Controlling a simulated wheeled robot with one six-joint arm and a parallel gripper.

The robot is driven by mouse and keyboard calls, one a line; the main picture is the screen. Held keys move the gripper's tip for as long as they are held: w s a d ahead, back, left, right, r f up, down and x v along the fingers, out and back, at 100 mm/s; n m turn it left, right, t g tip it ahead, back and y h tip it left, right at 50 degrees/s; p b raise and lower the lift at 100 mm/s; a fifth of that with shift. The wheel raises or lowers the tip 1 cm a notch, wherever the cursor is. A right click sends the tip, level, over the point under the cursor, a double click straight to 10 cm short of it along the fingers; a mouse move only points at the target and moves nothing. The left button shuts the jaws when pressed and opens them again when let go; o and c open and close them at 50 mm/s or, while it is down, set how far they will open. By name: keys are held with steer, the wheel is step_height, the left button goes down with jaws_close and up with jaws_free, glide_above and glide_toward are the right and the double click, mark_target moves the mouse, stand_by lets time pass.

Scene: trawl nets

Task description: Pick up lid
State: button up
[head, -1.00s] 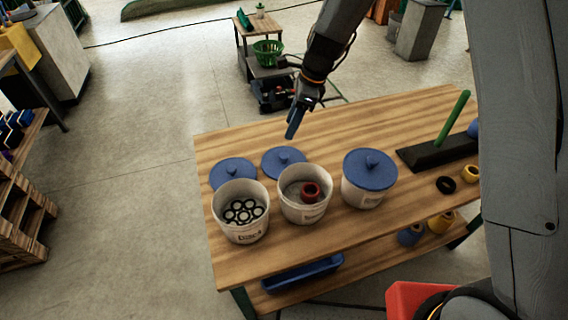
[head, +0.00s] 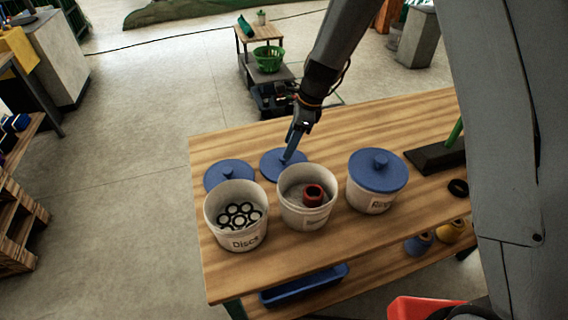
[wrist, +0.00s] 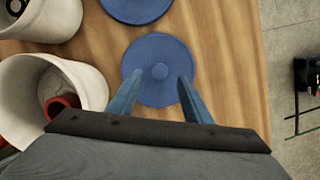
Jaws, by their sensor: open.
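Two loose blue lids lie flat on the wooden table. The middle lid (head: 271,164) lies behind the middle tub, and its round knob shows in the wrist view (wrist: 159,71). My gripper (head: 289,157) is open above this lid. In the wrist view the fingertips (wrist: 159,76) are on either side of the knob, with nothing held between them. I cannot tell how far above the lid they are. The left lid (head: 229,174) lies behind the left tub. A third blue lid (head: 378,171) sits on the right tub.
The left tub (head: 237,240) holds several dark-rimmed discs. The middle tub (head: 305,215) holds a red ring-like piece (head: 313,195). The right tub (head: 370,201) is covered. A dark base with a green peg (head: 440,157) stands farther right. The table (head: 225,145) is clear behind the lids.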

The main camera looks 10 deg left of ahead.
mark_target(284, 161)
steer(key=shift+p+x, duration=0.95)
steer(key=shift+x, duration=1.6)
steer(key=shift+s+d, duration=0.1)
steer(key=shift+d, duration=0.05)
steer(key=shift+c, duration=0.2)
steer(key=c, duration=1)
